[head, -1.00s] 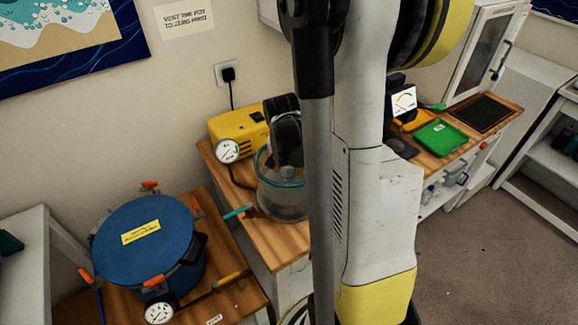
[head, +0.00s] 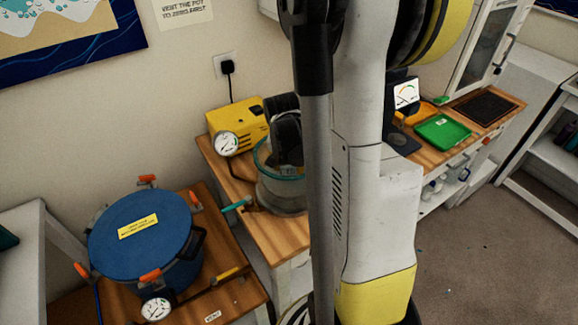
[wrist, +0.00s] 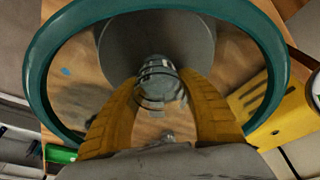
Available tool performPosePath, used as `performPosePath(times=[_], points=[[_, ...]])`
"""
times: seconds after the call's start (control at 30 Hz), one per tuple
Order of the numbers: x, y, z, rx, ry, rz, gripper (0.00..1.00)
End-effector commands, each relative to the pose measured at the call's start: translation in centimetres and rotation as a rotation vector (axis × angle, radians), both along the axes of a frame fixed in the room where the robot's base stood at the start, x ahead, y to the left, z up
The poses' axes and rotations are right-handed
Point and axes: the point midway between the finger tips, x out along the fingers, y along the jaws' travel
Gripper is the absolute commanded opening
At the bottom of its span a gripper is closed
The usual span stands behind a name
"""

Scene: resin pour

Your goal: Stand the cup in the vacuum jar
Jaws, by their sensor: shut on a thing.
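The vacuum jar (head: 283,198) is a clear vessel with a teal rim, standing on the wooden bench beside the yellow pump. In the wrist view its teal rim (wrist: 38,75) rings my fingers. My gripper (wrist: 160,88) has its yellow fingers shut on the clear cup (wrist: 157,68), which is seen from above within the rim's outline. In the head view my dark gripper (head: 287,138) is over the jar's mouth, and my arm column hides part of it. The cup is not clear in the head view, and I cannot tell whether its base touches the jar floor.
The yellow pump (head: 240,122) with a gauge stands close at the jar's left. A teal-handled valve (head: 236,205) sticks out at the jar's left. A blue-lidded pressure pot (head: 140,230) stands on the lower left bench. A green tray (head: 441,132) lies on the right bench.

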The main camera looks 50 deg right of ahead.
Motion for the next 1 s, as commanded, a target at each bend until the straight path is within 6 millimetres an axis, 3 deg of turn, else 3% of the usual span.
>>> performPosePath(times=[0.17, 0.2, 0.27, 0.6, 1.0], points=[[0.0, 0.0, -0.5, 0.000, 0.000, 0.000, 0.11], [0.0, 0.0, -0.4, 0.000, 0.000, 0.000, 0.48], [0.0, 0.0, -0.4, 0.000, 0.000, 0.000, 0.66], [0.0, 0.0, -0.1, 0.000, 0.000, 0.000, 0.68], [0.0, 0.0, 4.3, 0.000, 0.000, 0.000, 0.68]])
